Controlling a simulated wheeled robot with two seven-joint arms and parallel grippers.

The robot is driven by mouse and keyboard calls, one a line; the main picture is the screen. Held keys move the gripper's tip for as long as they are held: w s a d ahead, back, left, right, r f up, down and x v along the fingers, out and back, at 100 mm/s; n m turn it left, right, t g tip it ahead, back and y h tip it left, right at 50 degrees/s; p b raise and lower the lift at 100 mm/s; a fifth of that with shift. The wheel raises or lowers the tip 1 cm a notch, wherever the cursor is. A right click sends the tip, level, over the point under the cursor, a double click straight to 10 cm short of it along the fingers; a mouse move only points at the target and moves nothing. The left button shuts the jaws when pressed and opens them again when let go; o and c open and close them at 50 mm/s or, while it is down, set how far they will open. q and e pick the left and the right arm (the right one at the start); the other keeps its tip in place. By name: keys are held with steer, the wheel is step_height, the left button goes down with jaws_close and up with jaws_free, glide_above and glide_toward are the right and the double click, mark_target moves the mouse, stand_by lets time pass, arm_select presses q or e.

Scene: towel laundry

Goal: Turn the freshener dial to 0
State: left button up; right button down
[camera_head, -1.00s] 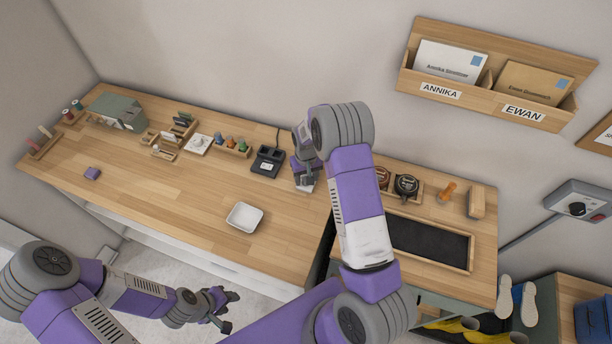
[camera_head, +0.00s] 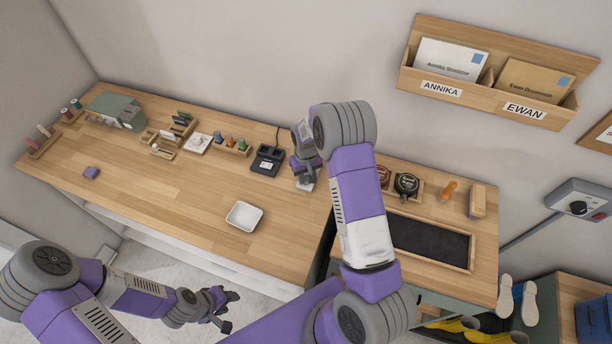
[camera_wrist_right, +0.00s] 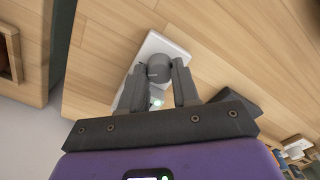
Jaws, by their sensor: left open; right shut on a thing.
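In the right wrist view, a round grey dial (camera_wrist_right: 158,66) sits on a white base plate (camera_wrist_right: 155,42) on the wooden worktop. The fingers of my right gripper (camera_wrist_right: 159,88) are on either side of the dial and shut on it. A small green light shows between the fingers. In the head view, my right gripper (camera_head: 304,173) is down at the worktop's right end, with a bit of the white base showing under it. The dial's marks cannot be read. My left gripper (camera_head: 222,310) is open and empty, low in front of the worktop.
A black charger-like device (camera_head: 267,160) stands just left of my right gripper. A white dish (camera_head: 244,216) lies nearer the front of the worktop (camera_head: 160,205). A white square with a knob (camera_head: 197,142) sits further left. A tray with dark round items (camera_head: 405,187) is to the right.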

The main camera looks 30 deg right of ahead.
steer(key=shift+f+n+b, duration=0.1)
steer(key=shift+n+b, duration=0.65)
steer(key=shift+n, duration=0.35)
steer(key=n+b, duration=0.1)
steer(key=n, duration=0.2)
steer(key=shift+n+b, duration=0.3)
steer(key=shift+b, duration=0.1)
steer(key=n+b, duration=0.1)
steer(key=n, duration=0.1)
steer(key=shift+n, duration=0.4)
steer(key=n, duration=0.3)
steer(key=shift+n+b, duration=0.3)
steer(key=n, duration=0.5)
steer(key=shift+d, duration=0.1)
steer(key=n, duration=0.3)
steer(key=n+p, duration=0.1)
steer(key=n, duration=0.1)
steer(key=shift+r+n, duration=0.2)
steer(key=shift+n, duration=0.2)
steer(key=c, duration=0.8)
jaws_free()
